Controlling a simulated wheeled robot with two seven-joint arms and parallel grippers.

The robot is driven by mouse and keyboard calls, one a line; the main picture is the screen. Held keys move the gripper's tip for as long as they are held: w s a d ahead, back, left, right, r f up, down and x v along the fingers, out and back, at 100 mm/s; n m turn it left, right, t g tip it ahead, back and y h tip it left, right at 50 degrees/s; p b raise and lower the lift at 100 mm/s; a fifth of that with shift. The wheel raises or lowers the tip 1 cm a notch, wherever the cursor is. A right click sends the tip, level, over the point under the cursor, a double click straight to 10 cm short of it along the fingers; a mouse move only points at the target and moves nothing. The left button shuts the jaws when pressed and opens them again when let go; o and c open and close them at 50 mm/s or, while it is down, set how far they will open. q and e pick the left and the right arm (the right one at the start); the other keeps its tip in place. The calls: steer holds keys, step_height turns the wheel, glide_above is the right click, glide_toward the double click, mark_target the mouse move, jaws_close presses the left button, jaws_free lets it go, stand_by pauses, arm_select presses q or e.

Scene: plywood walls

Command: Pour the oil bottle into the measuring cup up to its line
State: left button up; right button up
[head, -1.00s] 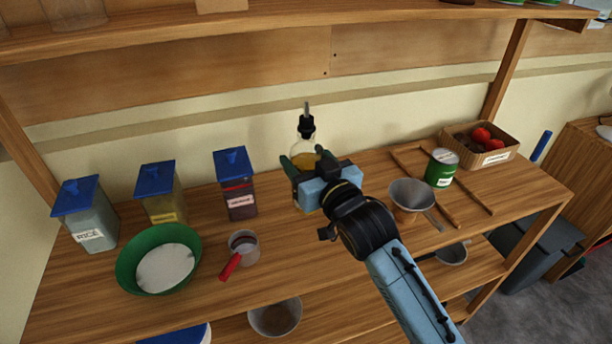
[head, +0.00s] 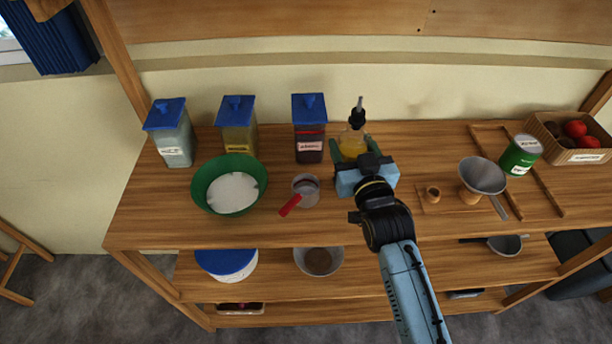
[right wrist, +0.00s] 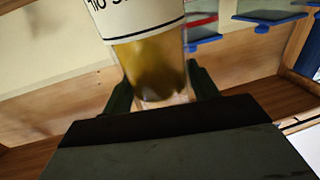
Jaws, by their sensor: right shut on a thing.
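The oil bottle (head: 353,142) is clear with yellow oil inside and a black pourer on top. It stands about upright at the back of the tabletop in the head view. My right gripper (head: 353,150) is shut on it, with green fingers on either side. In the right wrist view the bottle (right wrist: 155,65) fills the space between the fingers, oil and part of a label showing. The measuring cup (head: 306,190), small and clear with a red handle, stands on the tabletop to the left of the gripper. Its line is too small to make out. My left gripper is out of view.
A green bowl (head: 209,199) of white stuff stands left of the cup. Three blue-lidded containers, one a dark one (head: 309,148), line the back. A metal funnel (head: 482,177), a green can (head: 520,154) and a produce basket (head: 592,156) are at right. Tabletop before the cup is clear.

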steer(key=shift+r+n, duration=0.25)
steer(key=shift+n, duration=0.15)
steer(key=shift+d+r+n+b, duration=0.1)
steer(key=shift+d+n+b, duration=0.2)
steer(key=shift+n, duration=0.4)
steer(key=shift+n+b, duration=0.55)
steer(key=shift+n, duration=0.45)
steer(key=shift+w+d+f+n+b, duration=0.1)
steer(key=shift+f+n+b, duration=0.2)
steer(key=shift+n+b, duration=0.4)
steer(key=shift+f+n+b, duration=0.3)
steer(key=shift+n+b, duration=0.2)
steer(key=shift+n, duration=0.4)
steer(key=d+f+n+b, duration=0.2)
steer(key=n, duration=0.1)
steer(key=shift+w+n, duration=0.15)
steer(key=shift+n, duration=0.15)
steer(key=shift+f, duration=0.1)
